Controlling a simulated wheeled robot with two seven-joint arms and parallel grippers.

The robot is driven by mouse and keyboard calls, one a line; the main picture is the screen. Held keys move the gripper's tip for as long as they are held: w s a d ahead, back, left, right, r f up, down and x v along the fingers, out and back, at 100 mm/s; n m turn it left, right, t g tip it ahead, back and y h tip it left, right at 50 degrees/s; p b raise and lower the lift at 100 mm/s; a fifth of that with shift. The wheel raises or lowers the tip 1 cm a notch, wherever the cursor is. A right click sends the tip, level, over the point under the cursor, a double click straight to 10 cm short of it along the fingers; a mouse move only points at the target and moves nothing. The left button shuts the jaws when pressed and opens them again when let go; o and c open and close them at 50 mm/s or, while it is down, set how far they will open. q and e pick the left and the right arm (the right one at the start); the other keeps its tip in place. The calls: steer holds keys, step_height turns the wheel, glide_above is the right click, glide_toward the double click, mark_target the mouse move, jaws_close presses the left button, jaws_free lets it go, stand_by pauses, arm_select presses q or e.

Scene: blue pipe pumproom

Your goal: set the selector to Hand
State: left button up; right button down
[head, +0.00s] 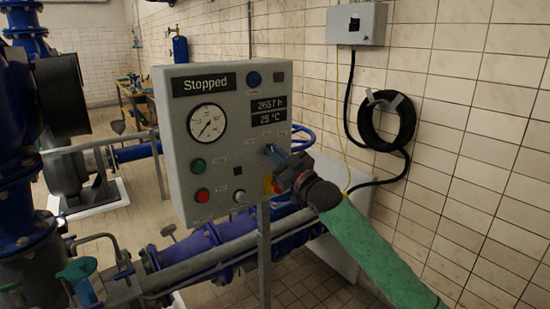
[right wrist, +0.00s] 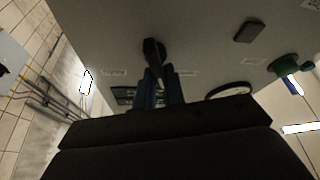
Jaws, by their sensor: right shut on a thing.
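The grey control panel (head: 225,125) stands on a post in the middle of the head view. Its display (head: 203,84) reads "Stopped". The selector (right wrist: 153,51) is a black knob on the panel face. It shows in the right wrist view between my blue fingertips, with small labels around it that I cannot read. My right gripper (head: 273,153) is at the panel's right side, shut on the selector; its fingers also show in the right wrist view (right wrist: 161,80). In the head view the gripper hides most of the knob, so its setting is unclear. My left gripper is not in view.
A gauge (head: 207,122), a green button (head: 198,165), a red button (head: 202,195) and a small key-like knob (head: 239,197) share the panel. Blue pipes (head: 200,250) run below and behind it. A black hose coil (head: 387,120) hangs on the tiled wall.

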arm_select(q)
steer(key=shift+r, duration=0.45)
arm_select(e)
steer(key=n+g, duration=0.1)
steer(key=n, duration=0.2)
steer(key=n+g+y, duration=0.1)
steer(key=n, duration=0.2)
steer(key=shift+a+g, duration=0.1)
steer(key=shift+g, duration=0.2)
steer(key=shift+f, duration=0.1)
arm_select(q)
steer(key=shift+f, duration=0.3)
arm_select(e)
steer(key=shift+s, duration=0.1)
steer(key=c, duration=1.5)
jaws_free()
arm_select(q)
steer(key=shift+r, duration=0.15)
